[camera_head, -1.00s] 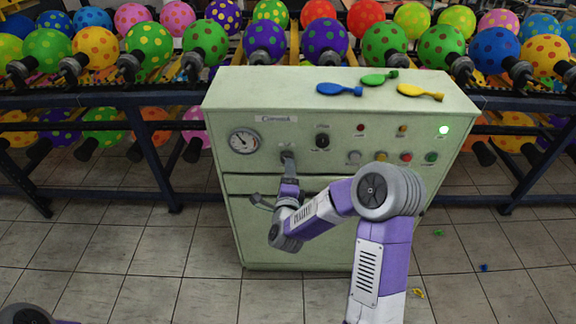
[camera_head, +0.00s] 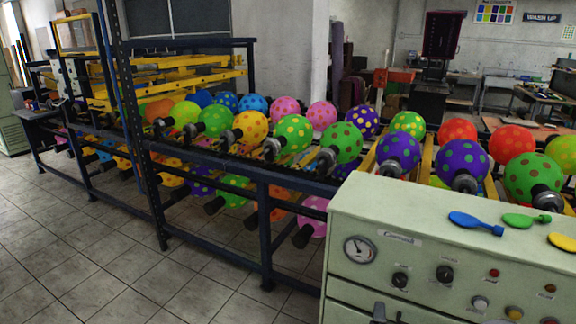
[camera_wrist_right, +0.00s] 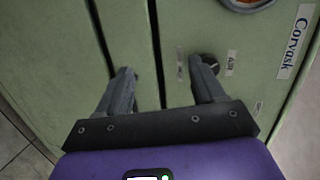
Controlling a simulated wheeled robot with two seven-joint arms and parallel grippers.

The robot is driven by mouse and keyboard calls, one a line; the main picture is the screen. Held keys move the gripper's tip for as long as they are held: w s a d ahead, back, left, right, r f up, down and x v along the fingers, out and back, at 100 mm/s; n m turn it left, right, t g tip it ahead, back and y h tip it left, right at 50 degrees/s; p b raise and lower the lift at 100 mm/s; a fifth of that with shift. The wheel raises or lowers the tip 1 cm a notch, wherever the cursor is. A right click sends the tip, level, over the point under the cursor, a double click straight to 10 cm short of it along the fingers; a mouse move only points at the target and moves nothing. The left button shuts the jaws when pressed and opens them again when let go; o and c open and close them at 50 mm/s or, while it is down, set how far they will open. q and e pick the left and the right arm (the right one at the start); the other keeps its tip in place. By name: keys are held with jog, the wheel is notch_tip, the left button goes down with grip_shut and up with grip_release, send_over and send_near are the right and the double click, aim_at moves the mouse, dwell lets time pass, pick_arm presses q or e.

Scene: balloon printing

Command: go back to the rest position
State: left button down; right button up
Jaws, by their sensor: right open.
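My right gripper (camera_wrist_right: 164,82) is open and empty in the right wrist view, its two grey fingers apart in front of the pale green cabinet front. A dark knob (camera_wrist_right: 210,60) beside the AIR label shows just past the right-hand fingertip; I cannot tell whether they touch. In the head view, the small knob (camera_head: 400,280) on the green machine (camera_head: 350,285) is uncovered, and what look like my right fingertips show just below it at the bottom edge. My left gripper is in neither current view.
Flat blue (camera_head: 475,223), green (camera_head: 526,220) and yellow (camera_head: 563,241) balloons lie on the machine top. A dark-framed rack (camera_head: 262,175) holding several dotted balloons runs behind it and to the left. Tiled floor (camera_head: 95,265) is clear at the lower left.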

jog(key=s+a+f+n+g+y+p, duration=0.3)
jog(key=s+a+f+n+g+y, duration=0.15)
jog(key=a+f+n, duration=0.35)
jog(key=s+a+f+n+g+y+p, duration=0.1)
jog(key=s+a+f+n+g, duration=0.3)
jog(key=s, duration=0.5)
jog(key=s+a+f+n+g+y+p, duration=0.2)
jog(key=s+a+f+n+g+y, duration=0.2)
jog(key=s, duration=0.6)
notch_tip(320, 180, down, 2)
jog(key=a+n+g, duration=0.1)
jog(key=n, duration=0.2)
jog(key=shift+s+a, duration=0.3)
jog(key=shift+a, duration=0.05)
jog(key=shift+y, duration=0.25)
